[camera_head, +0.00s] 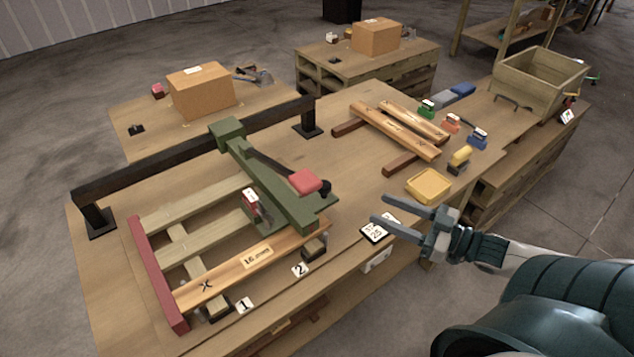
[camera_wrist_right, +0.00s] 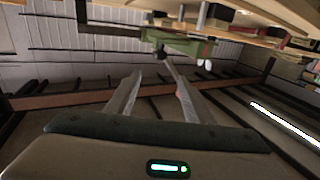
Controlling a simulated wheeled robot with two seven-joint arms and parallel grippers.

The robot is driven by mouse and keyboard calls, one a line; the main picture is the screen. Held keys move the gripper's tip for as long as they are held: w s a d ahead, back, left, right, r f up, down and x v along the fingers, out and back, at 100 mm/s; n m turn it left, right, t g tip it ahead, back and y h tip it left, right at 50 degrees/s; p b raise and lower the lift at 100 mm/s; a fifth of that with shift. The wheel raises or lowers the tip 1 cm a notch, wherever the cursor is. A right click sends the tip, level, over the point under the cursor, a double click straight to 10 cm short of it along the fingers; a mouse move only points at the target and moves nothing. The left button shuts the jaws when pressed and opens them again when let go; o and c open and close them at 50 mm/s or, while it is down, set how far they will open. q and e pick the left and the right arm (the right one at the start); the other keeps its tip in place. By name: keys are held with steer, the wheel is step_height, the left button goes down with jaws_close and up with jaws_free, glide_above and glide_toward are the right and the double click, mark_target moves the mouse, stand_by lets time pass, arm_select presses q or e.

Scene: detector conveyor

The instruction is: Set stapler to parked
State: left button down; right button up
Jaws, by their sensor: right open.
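A green arm (camera_head: 267,182) hangs from a black rail and reaches over a wooden pallet frame; it looks like the stapler. It has a red pad (camera_head: 309,181) and a dark lever with a black knob near its front end. A small red and white device (camera_head: 256,203) sits beside the arm; I cannot tell its function. My right gripper (camera_head: 378,208) is open and empty, right of the green arm and apart from it, near the table's front edge. In the right wrist view its fingers (camera_wrist_right: 158,80) are spread, with green parts (camera_wrist_right: 182,43) beyond them.
The black rail (camera_head: 170,147) crosses the table's back left. A yellow tray (camera_head: 429,186), small coloured blocks and planks (camera_head: 400,130) lie to the right and behind. A wooden crate (camera_head: 540,80) stands far right.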

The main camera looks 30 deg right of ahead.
mark_target(330, 187)
steer(key=shift+w, duration=0.15)
steer(key=shift+p+x, duration=1.75)
steer(key=shift+x, duration=6.8)
steer(key=shift+f, duration=0.1)
jaws_close()
